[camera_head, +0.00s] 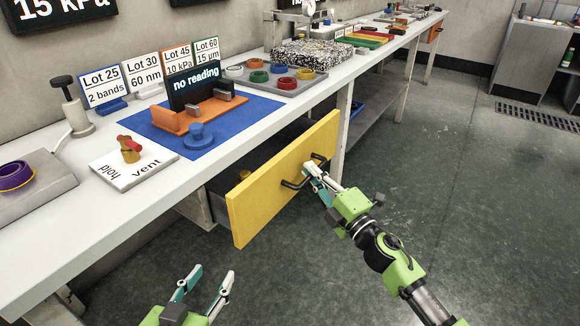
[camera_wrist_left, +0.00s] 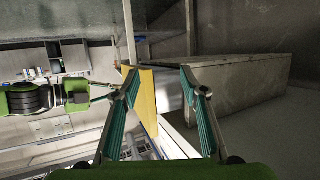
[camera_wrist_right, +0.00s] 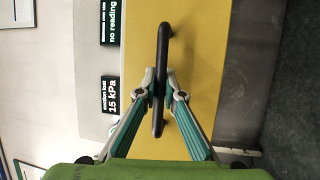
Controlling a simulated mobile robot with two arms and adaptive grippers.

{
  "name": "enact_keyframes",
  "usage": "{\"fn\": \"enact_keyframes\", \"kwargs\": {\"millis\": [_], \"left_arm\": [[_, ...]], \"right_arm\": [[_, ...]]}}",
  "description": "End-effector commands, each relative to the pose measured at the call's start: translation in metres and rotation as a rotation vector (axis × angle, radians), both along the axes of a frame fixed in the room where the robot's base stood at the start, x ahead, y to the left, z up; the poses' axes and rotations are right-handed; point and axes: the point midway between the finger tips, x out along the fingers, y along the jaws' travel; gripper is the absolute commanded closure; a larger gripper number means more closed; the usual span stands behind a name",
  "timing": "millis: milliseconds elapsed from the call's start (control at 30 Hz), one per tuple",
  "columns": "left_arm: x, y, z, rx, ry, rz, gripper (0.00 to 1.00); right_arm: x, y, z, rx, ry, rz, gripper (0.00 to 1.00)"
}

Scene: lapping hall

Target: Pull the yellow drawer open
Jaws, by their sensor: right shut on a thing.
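The yellow drawer (camera_head: 262,195) under the white bench stands partly open, with its dark interior showing behind the front panel. Its black bar handle (camera_head: 293,184) is on the front. My right gripper (camera_head: 312,170) is shut on the handle; in the right wrist view its two fingertips (camera_wrist_right: 159,82) pinch the black handle (camera_wrist_right: 162,45) against the yellow front (camera_wrist_right: 195,50). My left gripper (camera_head: 208,280) is open and empty, low in front of the bench and apart from the drawer. The left wrist view shows its open fingers (camera_wrist_left: 157,80) with the yellow drawer front (camera_wrist_left: 147,98) beyond. A small brownish thing inside the drawer is mostly hidden.
The white bench (camera_head: 120,205) runs along the wall. The grey floor (camera_head: 440,170) on the right is clear.

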Motion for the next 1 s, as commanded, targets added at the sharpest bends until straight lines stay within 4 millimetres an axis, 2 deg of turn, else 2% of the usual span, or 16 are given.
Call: {"fn": "enact_keyframes", "kwargs": {"millis": [33,200,333,500,733,1000], "left_arm": [[-0.006,0.003,-0.008,0.013,0.056,0.003,0.6],[-0.027,0.013,-0.04,0.051,0.22,0.015,0.6],[-0.038,0.017,-0.054,0.068,0.291,0.02,0.6],[-0.045,0.02,-0.061,0.077,0.333,0.023,0.6],[-0.049,0.021,-0.065,0.082,0.354,0.024,0.6],[-0.05,0.022,-0.066,0.084,0.359,0.025,0.6]], "right_arm": [[-0.009,-0.013,0.0,-0.004,0.005,0.0,1.0],[-0.037,-0.051,-0.001,-0.003,0.005,0.001,1.0],[-0.057,-0.077,-0.002,-0.003,0.005,0.002,1.0],[-0.078,-0.106,-0.002,-0.002,0.003,0.003,1.0],[-0.096,-0.131,-0.001,-0.001,0.003,0.003,1.0],[-0.103,-0.141,-0.001,0.0,0.001,0.003,1.0]]}}
